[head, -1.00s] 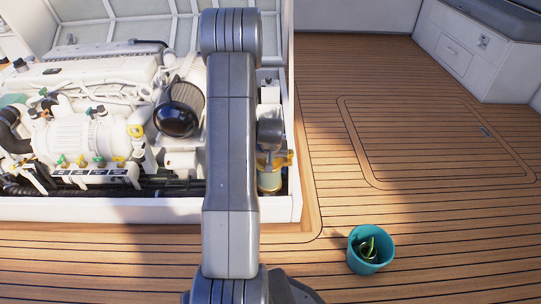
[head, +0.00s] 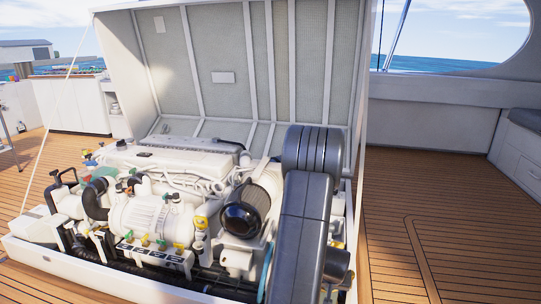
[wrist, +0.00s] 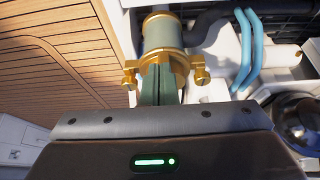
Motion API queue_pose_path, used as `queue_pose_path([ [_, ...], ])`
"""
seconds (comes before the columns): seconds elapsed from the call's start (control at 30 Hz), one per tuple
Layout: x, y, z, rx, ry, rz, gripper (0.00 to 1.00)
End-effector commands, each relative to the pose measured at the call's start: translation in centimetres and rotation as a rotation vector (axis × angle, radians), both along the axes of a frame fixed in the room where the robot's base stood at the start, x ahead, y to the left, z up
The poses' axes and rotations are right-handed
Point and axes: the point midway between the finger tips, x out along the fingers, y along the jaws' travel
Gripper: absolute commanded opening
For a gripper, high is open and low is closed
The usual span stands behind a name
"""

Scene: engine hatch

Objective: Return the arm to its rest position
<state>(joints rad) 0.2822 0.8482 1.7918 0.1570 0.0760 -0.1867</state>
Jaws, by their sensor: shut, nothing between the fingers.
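My arm (head: 305,225) stands in front of the engine in the head view, with its upper joint near the open hatch lid. My gripper (wrist: 162,72) shows in the wrist view, its narrow dark green fingers shut with nothing between them. A brass fitting with wing nuts and a pale cylinder (wrist: 162,33) lies just beyond the fingertips. I cannot tell whether the fingers touch it. The gripper is hidden from the head view.
The white engine (head: 150,215) sits in its hatch box, with the raised lid (head: 230,65) behind it. Blue hoses (wrist: 247,50) run close to the gripper in the wrist view. Wooden deck (head: 400,210) is clear to the right.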

Motion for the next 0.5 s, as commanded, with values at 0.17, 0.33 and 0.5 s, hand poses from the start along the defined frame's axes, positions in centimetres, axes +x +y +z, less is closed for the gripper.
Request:
queue_pose_path([
  [0.17,2.9,-0.7,-1.0,-0.001,-0.001,0.001,0.0],
  [0.33,6.1,-1.6,-1.8,-0.001,-0.002,0.001,0.0],
  [0.5,8.2,-2.1,-3.2,0.001,0.004,-0.001,0.0],
])
